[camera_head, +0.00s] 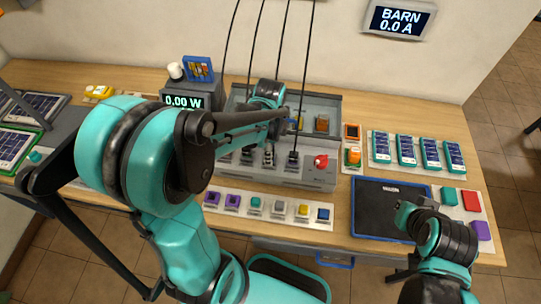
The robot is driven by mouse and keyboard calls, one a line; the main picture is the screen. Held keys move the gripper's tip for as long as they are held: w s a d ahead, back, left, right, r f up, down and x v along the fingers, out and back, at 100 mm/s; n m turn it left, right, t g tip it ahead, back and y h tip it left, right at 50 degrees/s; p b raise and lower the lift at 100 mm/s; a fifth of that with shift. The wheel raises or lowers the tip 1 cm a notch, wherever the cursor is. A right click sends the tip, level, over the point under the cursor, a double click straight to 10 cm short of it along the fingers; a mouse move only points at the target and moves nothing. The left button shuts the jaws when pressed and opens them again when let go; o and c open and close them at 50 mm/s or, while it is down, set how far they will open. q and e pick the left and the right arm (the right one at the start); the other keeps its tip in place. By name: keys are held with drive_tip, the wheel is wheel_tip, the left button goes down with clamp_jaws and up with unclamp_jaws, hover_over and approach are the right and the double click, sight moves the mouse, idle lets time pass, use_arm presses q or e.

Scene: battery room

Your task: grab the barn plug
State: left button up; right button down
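Several dark plugs hang on black cables over the front of a grey panel (318,178); the rightmost plug (292,160) and the one beside it (268,157) show best. No barn label is readable on any plug, so I cannot tell which is the barn plug. A wall display (398,20) reads "BARN 0.0 A". My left arm reaches across the panel from the left, and its wrist is above the plugs. Its fingertips are not clearly visible. My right gripper (404,214) is over the dark mat at the right; its opening is unclear.
A red knob (320,161) sits at the panel's right end. A strip of coloured blocks (268,210) lies in front. The black mat (375,208) is at the right, below several teal devices (406,150). A meter (183,102) reads "0.00 W". Cables hang close around my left wrist.

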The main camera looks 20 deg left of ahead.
use_arm(q)
drive_tip(key=shift+f, duration=0.25)
clamp_jaws()
drive_tip(key=shift+r, duration=0.15)
